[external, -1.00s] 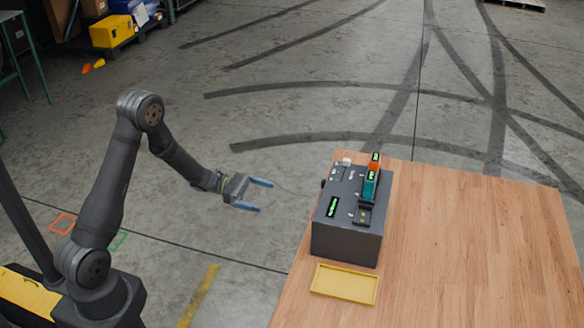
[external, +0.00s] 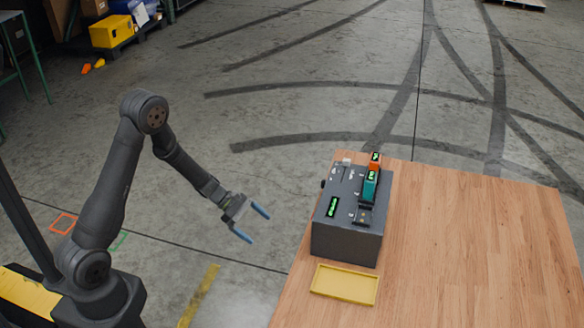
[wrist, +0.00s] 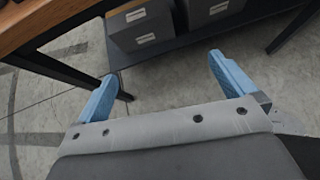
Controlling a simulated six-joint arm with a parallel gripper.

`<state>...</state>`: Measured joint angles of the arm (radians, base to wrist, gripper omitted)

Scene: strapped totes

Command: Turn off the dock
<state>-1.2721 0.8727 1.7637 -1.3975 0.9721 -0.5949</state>
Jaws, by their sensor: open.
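The dock (external: 340,240) is a dark grey box near the left edge of the wooden table in the external view. A teal module (external: 370,188) and an orange module (external: 375,160) stand in its top, with green lit displays on them. Another green display (external: 333,207) glows on the box's top at the left. A small dark knob (external: 323,184) sticks out at its left side. My gripper (external: 257,225) is open and empty, in the air left of the dock and off the table. Its blue fingers also show in the wrist view (wrist: 165,88), where the dock is not visible.
A shallow yellow tray (external: 344,285) lies in front of the dock. The wooden table (external: 470,250) is bare to the right. In the wrist view, grey bins (wrist: 142,28) stand on a dark shelf beneath the table edge (wrist: 50,20).

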